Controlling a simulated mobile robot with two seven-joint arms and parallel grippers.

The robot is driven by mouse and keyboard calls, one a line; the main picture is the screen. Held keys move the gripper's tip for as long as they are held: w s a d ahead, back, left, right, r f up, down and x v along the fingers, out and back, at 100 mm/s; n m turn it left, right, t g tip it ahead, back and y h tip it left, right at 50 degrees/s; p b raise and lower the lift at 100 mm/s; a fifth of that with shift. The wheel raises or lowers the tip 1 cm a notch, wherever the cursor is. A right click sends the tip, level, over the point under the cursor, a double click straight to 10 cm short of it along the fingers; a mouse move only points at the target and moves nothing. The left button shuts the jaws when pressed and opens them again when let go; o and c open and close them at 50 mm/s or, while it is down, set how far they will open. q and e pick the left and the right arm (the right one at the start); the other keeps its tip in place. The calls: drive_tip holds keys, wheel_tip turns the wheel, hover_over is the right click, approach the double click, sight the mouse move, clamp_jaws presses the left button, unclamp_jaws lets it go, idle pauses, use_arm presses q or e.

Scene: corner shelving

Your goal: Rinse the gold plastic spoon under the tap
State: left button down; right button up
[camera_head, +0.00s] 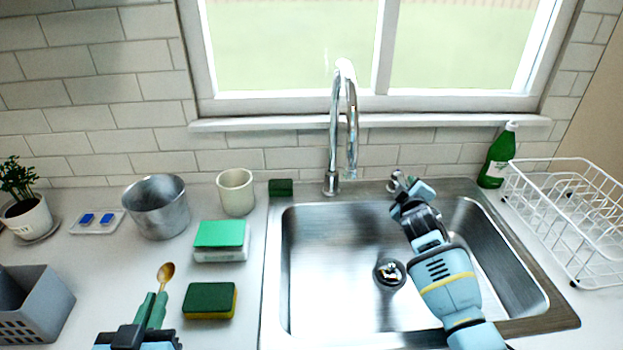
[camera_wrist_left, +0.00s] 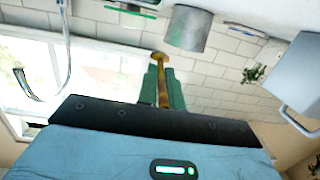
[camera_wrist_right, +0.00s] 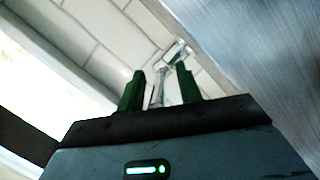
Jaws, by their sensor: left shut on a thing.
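The gold plastic spoon (camera_head: 166,271) is held bowl up, with its handle between the green fingers of my left gripper (camera_head: 154,308), over the left counter. In the left wrist view the spoon (camera_wrist_left: 162,84) stands between the shut fingers (camera_wrist_left: 162,90). The chrome tap (camera_head: 336,130) arches over the back of the metal sink (camera_head: 340,270); no water shows from it. My right gripper (camera_head: 405,194) is at the back of the sink by the small chrome tap handle (camera_head: 393,182). In the right wrist view its fingers (camera_wrist_right: 160,88) are apart, with the handle (camera_wrist_right: 175,58) beyond them; contact is unclear.
A metal pot (camera_head: 157,208), cream cup (camera_head: 236,192), green-and-white box (camera_head: 220,240) and green-yellow sponge (camera_head: 210,300) stand left of the sink. A grey caddy (camera_head: 45,310) is at far left. A green bottle (camera_head: 497,158) and white dish rack (camera_head: 565,230) are at right.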

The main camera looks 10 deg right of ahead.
drive_tip(key=shift+w+r, duration=0.1)
drive_tip(key=shift+c, duration=0.2)
clamp_jaws()
use_arm(q)
drive_tip(key=shift+f, duration=0.15)
